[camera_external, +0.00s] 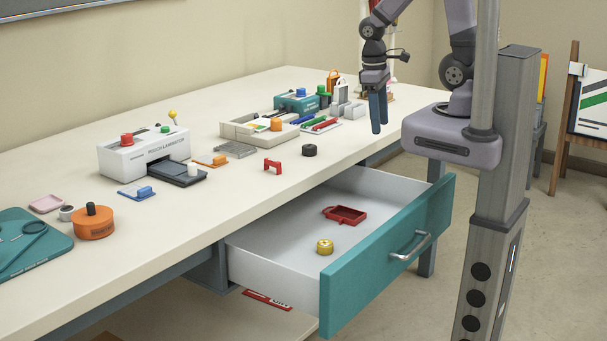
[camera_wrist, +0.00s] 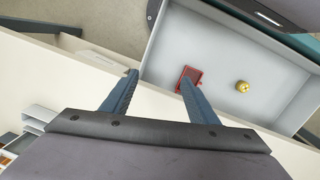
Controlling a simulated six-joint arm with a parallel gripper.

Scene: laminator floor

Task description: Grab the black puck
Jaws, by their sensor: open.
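The black puck (camera_external: 309,150) is a small dark round piece lying on the cream tabletop (camera_external: 235,185), near its front edge in the external view. My gripper (camera_external: 379,127) hangs with its fingers down, up and to the right of the puck in that view, and does not touch it. In the wrist view my gripper (camera_wrist: 158,76) has its two blue fingers spread apart with nothing between them. I cannot see the puck in the wrist view.
A red bracket (camera_external: 272,166) stands left of the puck. Behind are markers (camera_external: 321,124) and a beige tray (camera_external: 232,130). The open teal-fronted drawer (camera_external: 385,262) juts out below, holding a red tray (camera_external: 344,214) and a yellow round piece (camera_external: 325,246).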

